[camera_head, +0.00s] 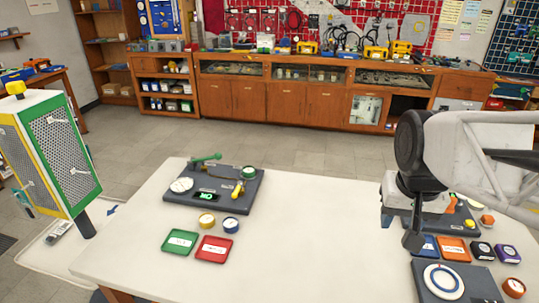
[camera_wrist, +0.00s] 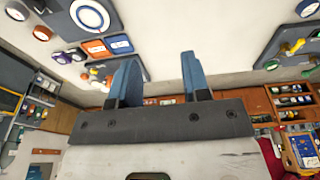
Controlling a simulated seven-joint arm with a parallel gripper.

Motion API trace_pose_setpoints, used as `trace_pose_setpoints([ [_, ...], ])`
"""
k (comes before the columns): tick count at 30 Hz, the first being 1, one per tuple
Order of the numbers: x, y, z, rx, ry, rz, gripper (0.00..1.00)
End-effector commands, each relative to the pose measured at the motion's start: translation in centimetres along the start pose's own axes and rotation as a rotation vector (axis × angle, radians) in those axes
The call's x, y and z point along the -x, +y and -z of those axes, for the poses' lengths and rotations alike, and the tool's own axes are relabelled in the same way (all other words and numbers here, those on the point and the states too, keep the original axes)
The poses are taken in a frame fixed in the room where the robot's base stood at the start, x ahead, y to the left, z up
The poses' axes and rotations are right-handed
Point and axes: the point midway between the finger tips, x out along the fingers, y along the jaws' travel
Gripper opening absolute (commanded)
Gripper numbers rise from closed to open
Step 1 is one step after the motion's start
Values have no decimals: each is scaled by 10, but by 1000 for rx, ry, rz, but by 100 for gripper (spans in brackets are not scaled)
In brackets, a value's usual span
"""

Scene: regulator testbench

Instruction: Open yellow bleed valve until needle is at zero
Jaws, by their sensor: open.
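A dark test board (camera_head: 215,208) lies on the left part of the white table. It carries a yellow valve handle (camera_head: 238,189), a white dial gauge (camera_head: 181,185), a green-rimmed gauge (camera_head: 249,171), a green lever (camera_head: 206,158) and a small green display (camera_head: 207,197). The needle readings are too small to tell. The yellow handle also shows at the right of the wrist view (camera_wrist: 297,46). My gripper (camera_wrist: 158,80) is open and empty, with blue fingers spread. It is over the right part of the table, well apart from the yellow valve.
A second board (camera_head: 430,222) lies partly hidden under my arm at the right. Green (camera_head: 179,241) and red (camera_head: 214,249) trays and two small gauges lie before the left board. Blue and orange trays and a ringed plate (camera_head: 444,281) lie at right. The table middle is clear.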

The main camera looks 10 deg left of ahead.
Motion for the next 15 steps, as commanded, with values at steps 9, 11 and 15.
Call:
trace_pose_setpoints([
  [9, -7, -46, 62, 7, -45, -13, 43],
  [11, -9, -56, 73, 7, -52, -17, 43],
  [15, -15, -80, 97, 9, -69, -25, 43],
])
